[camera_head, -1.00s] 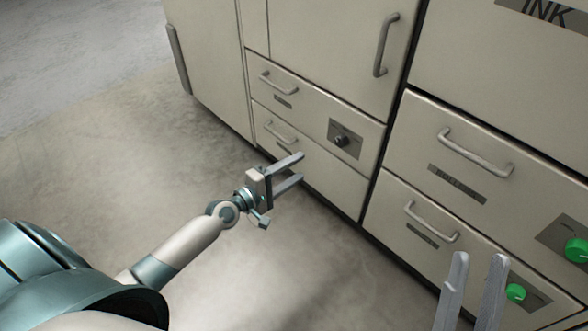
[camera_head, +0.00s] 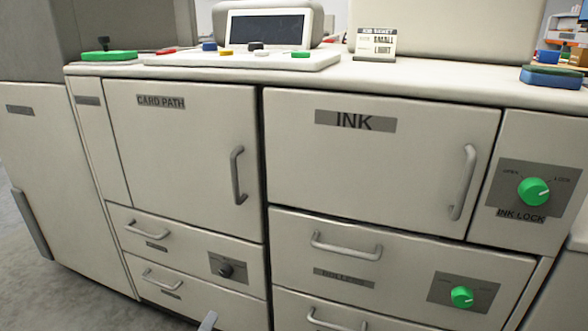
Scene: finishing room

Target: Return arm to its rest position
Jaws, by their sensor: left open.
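Only a grey fingertip of my left gripper (camera_head: 208,321) shows, at the bottom edge of the head view, in front of the lower left drawers. The left gripper is open; the rest of it and its arm are below the picture. Nothing is seen between its fingers. My right gripper is not in view.
A cream machine has a CARD PATH door (camera_head: 180,140) and an INK door (camera_head: 380,160), both shut. Shut drawers with handles lie below them. A green INK LOCK knob (camera_head: 534,192) is at right. A control panel (camera_head: 245,61) and a small sign (camera_head: 376,43) stand on top.

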